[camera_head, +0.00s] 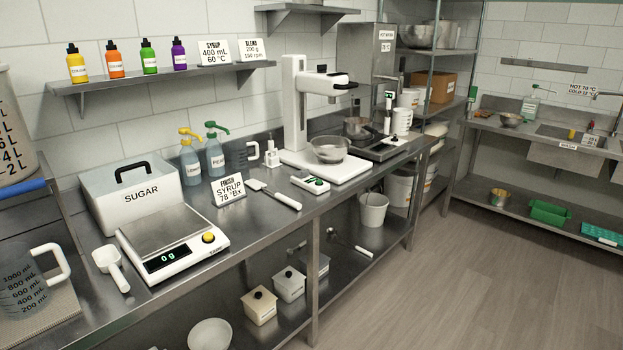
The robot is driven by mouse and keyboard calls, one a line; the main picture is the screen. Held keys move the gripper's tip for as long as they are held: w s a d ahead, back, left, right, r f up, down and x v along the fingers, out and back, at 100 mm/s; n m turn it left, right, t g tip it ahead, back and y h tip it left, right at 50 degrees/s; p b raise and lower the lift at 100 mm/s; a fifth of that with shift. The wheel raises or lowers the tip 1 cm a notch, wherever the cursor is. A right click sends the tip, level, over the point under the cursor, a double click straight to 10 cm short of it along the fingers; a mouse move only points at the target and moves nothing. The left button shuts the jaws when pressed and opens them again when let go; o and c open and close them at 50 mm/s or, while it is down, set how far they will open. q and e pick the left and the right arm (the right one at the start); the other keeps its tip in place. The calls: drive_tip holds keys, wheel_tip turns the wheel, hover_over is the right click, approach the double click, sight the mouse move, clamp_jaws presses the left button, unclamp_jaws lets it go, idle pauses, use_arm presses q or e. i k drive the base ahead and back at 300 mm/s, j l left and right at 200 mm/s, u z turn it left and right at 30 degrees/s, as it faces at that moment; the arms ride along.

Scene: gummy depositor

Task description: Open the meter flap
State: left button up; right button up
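A small white handheld device with a green panel (311,184), which looks like the meter, lies on the steel counter (270,225) in front of the stand mixer. It is too small in the view to tell whether its flap is open or shut. Nothing touches it from above. Neither of my grippers is in view.
A white spatula (276,196) and a sign reading "FINISH SYRUP 78 °Bx" (230,189) are left of the device. The mixer (297,105) with a bowl (330,150) stands behind it. A scale (172,240) reading 0 g is further left. Floor space is clear at right.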

sight(301, 174)
drive_tip(key=i+l+u, duration=0.2)
drive_tip(key=u, duration=0.15)
drive_tip(key=i+l+u, duration=0.2)
drive_tip(key=u, duration=0.15)
drive_tip(key=i+l+u, duration=0.15)
drive_tip(key=l+u, duration=0.2)
drive_tip(key=i+l+u, duration=0.1)
drive_tip(key=l, duration=0.4)
drive_tip(key=i+l+u, duration=0.1)
drive_tip(key=l, duration=0.4)
drive_tip(key=i+l, duration=0.2)
drive_tip(key=l, duration=0.3)
drive_tip(key=i+l+u, duration=0.15)
drive_tip(key=l, duration=0.4)
drive_tip(key=l+u, duration=0.1)
drive_tip(key=l, duration=0.4)
drive_tip(key=i, duration=0.05)
